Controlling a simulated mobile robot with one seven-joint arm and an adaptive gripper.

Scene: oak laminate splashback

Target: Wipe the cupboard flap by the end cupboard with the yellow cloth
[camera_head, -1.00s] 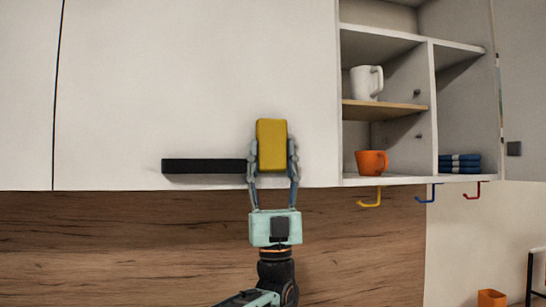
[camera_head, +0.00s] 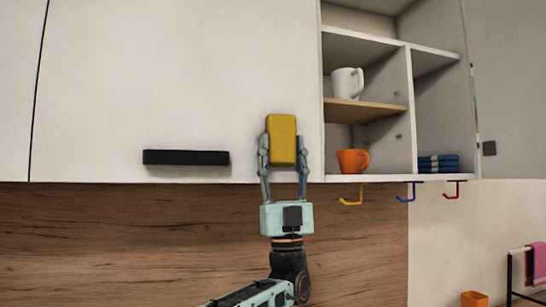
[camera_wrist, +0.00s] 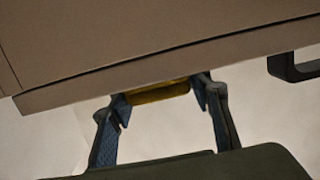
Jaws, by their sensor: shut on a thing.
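The yellow cloth (camera_head: 282,139) is a block-like pad held upright between the fingers of my gripper (camera_head: 283,152). It also shows in the wrist view (camera_wrist: 157,93), where it lies against or very near the flap's lower edge; contact cannot be told for sure. My gripper is shut on the cloth. The white cupboard flap (camera_head: 150,85) is behind the cloth, with a black bar handle (camera_head: 186,157) low on it, left of my gripper. The flap looks closed. The cloth covers a small patch near the flap's lower right corner.
Open shelves right of the flap hold a white mug (camera_head: 347,83), an orange cup (camera_head: 352,161) and folded blue cloths (camera_head: 438,163). Yellow (camera_head: 350,197), blue (camera_head: 409,192) and red (camera_head: 454,190) hooks hang below. The wood splashback (camera_head: 120,240) is bare.

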